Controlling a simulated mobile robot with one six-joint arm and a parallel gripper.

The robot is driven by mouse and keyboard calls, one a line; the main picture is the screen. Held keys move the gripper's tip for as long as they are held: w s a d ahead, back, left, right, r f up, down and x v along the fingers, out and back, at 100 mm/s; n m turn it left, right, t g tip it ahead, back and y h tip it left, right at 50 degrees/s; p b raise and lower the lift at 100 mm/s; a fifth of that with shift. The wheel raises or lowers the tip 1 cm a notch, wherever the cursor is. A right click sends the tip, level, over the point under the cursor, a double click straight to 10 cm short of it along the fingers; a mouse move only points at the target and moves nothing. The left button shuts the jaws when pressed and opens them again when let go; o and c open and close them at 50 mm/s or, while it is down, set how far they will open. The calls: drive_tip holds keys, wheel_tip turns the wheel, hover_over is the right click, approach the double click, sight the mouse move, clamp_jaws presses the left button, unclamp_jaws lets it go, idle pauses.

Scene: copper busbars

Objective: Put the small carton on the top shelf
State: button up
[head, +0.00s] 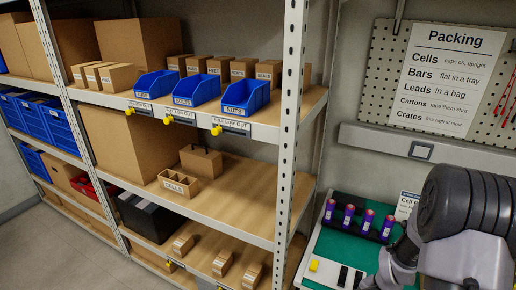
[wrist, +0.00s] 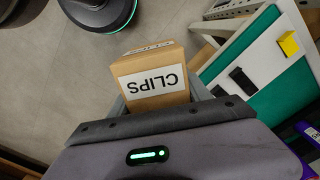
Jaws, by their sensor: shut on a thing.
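The small carton (wrist: 150,75) is brown with a white label reading CLIPS, upside down in the wrist view. My gripper (wrist: 158,98) is shut on it, with a grey finger at each side. The carton is held above the floor, beside the workbench. In the head view my arm is at the lower right, and I cannot make out the carton there. The highest shelf in sight (head: 262,118) holds blue bins (head: 193,90) along its front, a row of small labelled cartons (head: 220,66) behind them, and more cartons (head: 105,75) at left.
A white upright post (head: 291,120) stands at the shelf's right front. The middle shelf (head: 235,205) has bare room right of a divided CELLS box (head: 178,183).

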drive_tip(key=w+a+r+n, duration=0.2)
drive_tip(key=a+r+n, duration=0.3)
drive_tip(key=a, duration=0.4)
drive_tip(key=w+a+r+n, duration=0.3)
drive_tip(key=a+r+n, duration=0.3)
drive_tip(key=a+n, duration=0.2)
drive_tip(key=shift+a+n, duration=0.3)
drive_tip(key=shift+a, duration=0.9)
drive_tip(key=shift+r, duration=0.1)
